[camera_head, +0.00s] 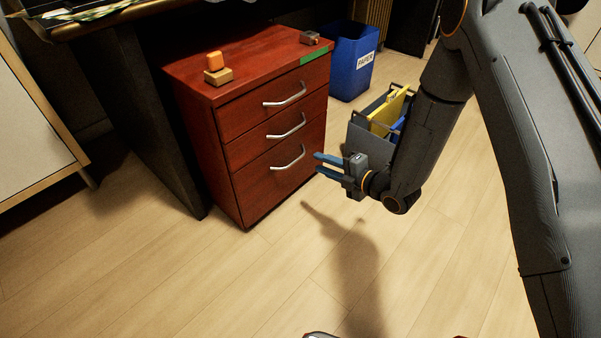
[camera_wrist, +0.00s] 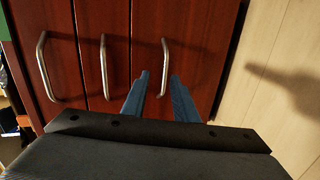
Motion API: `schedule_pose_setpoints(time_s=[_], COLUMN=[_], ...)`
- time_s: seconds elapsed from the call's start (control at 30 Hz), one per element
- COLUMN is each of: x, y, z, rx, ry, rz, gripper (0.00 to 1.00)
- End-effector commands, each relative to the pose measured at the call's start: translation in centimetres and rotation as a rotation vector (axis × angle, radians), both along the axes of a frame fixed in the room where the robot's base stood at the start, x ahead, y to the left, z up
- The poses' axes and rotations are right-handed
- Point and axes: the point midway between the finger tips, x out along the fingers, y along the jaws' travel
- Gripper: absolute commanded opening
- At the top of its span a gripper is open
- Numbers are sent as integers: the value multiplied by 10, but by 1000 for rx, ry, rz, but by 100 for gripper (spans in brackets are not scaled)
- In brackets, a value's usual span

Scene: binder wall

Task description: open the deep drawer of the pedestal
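The red wooden pedestal (camera_head: 212,145) stands under the desk with three drawers, all closed. The deep drawer (camera_head: 272,177) is the lowest and tallest, with a curved metal handle (camera_head: 288,158). In the wrist view the drawers run sideways, and the deep drawer (camera_wrist: 205,60) is the rightmost, its handle (camera_wrist: 165,66) just beyond my fingers. My gripper (camera_head: 317,164) is to the right of that handle, in front of the drawer face. Its two blue fingers (camera_wrist: 159,88) are apart with nothing between them. The handle appears between the fingertip lines, but I cannot tell any contact.
Small orange and tan blocks (camera_head: 217,70) and a dark small item (camera_head: 309,38) lie on the pedestal top. A blue paper bin (camera_head: 350,65) and a grey caddy (camera_head: 363,137) with yellow and blue contents stand to the right. The floor (camera_head: 270,280) in front is clear.

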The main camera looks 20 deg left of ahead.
Motion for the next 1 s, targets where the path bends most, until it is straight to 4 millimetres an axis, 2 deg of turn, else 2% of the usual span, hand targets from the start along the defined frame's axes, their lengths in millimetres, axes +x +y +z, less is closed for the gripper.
schedule_pose_setpoints(time_s=[0.03, 0.13, 0.37, 0.7, 1.0], x=[-2, -8, -5, 14, 19], y=[5, 11, 28, 73, 85], z=[-14, -22, -28, -39, -40], rx=[13, 31, 43, 41, 41], ry=[-22, -55, -76, -75, -72], rz=[23, 54, 72, 70, 68], gripper=[26, 26, 26, 26, 26])
